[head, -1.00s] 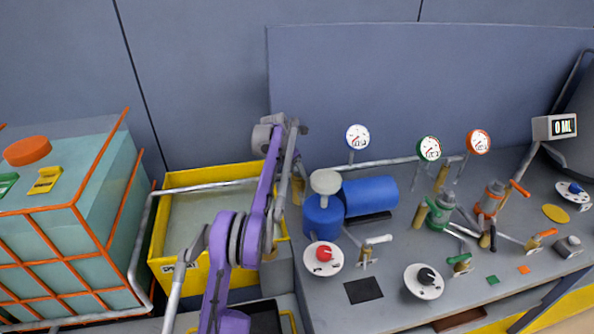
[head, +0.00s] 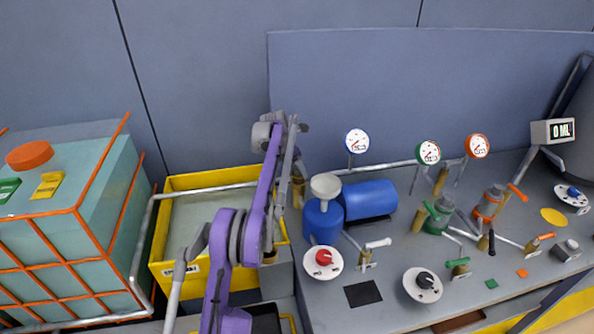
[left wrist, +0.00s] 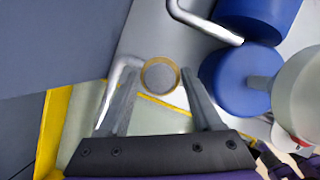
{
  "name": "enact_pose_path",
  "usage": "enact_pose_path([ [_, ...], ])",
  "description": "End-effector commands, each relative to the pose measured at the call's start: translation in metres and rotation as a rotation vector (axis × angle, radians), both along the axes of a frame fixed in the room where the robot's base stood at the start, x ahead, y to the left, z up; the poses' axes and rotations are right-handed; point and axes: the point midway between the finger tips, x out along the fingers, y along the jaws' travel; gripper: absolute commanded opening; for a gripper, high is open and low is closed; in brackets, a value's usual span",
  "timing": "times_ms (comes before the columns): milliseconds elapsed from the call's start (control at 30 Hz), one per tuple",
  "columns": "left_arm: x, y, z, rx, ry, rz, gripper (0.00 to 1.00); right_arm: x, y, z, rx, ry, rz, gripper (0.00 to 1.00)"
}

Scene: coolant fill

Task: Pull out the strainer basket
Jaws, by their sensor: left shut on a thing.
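My left arm (head: 246,235) comes up from the bottom of the head view and bends down again at its wrist. My left gripper (left wrist: 161,70) shows from above in the left wrist view, its two grey fingers closed against opposite sides of the round strainer basket. The basket (left wrist: 160,78) has a brass rim and a grey centre. In the head view a brass-coloured cylinder (head: 298,192) shows beside the wrist, between the yellow basin and the blue pump; the arm partly hides this spot. How far the basket is raised cannot be told. My right gripper is out of view.
The yellow basin (head: 274,177) lies left of the basket, with a pipe across it. The blue pump with a pale funnel (head: 326,186) stands close on the right; the blue cylinder (head: 370,199) is beyond. Gauges, valves and knobs fill the bench's right. The teal tank (head: 105,175) stands far left.

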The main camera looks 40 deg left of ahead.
Motion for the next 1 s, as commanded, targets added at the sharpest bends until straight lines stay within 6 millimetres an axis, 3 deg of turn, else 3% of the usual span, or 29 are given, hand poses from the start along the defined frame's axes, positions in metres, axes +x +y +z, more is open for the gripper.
enact_pose_path([
  [1000, 0.001, 0.0, 0.053, -0.001, -0.002, 0.001, 0.31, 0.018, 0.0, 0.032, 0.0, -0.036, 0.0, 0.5],
])
